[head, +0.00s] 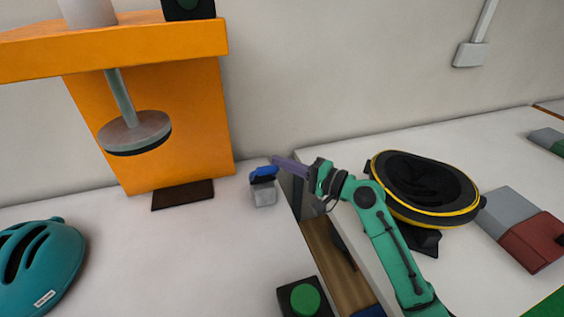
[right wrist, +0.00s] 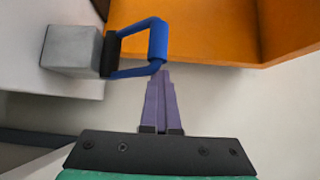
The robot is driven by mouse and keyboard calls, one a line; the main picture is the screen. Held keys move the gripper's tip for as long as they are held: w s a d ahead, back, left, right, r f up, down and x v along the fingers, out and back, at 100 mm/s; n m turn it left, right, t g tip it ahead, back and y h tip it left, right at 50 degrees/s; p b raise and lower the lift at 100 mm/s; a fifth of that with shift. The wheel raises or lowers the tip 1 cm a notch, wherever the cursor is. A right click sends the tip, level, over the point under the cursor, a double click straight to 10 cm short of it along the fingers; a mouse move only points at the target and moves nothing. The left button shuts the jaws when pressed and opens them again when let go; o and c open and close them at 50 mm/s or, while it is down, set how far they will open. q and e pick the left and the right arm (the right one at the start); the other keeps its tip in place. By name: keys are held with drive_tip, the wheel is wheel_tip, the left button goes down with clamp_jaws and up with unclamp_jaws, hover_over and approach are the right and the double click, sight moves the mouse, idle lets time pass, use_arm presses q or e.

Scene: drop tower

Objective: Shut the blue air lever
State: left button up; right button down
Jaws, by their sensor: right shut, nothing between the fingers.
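The blue air lever (head: 263,171) is a blue loop handle on a small grey block (head: 264,194), which stands on the white table right of the orange tower. In the right wrist view the blue lever (right wrist: 158,40) shows as a squared loop on a black pivot beside the grey block (right wrist: 72,50). My right gripper (head: 277,160) is shut and empty, its purple fingers close to the lever's right side. In the wrist view the fingertips (right wrist: 164,74) are just below the loop's outer corner; whether they touch cannot be told. My left gripper is not in view.
The orange drop tower (head: 170,120) with its hanging round weight (head: 134,133) stands left. A teal helmet (head: 38,262) lies front left. A green button (head: 305,298) sits front centre. A black and yellow round object (head: 425,188) is right of my arm. A gap separates the tables.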

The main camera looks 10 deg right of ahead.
drive_tip(key=shift+s+a+f, duration=0.15)
drive_tip(key=shift+s+f, duration=0.1)
drive_tip(key=shift+f, duration=0.45)
drive_tip(key=r+b+v, duration=0.1)
drive_tip(key=b+v, duration=0.2)
drive_tip(key=v, duration=1.1)
drive_tip(key=shift+d+r, duration=0.15)
drive_tip(key=shift+d, duration=0.25)
drive_tip(key=shift+w, duration=0.1)
drive_tip(key=shift+r, duration=0.1)
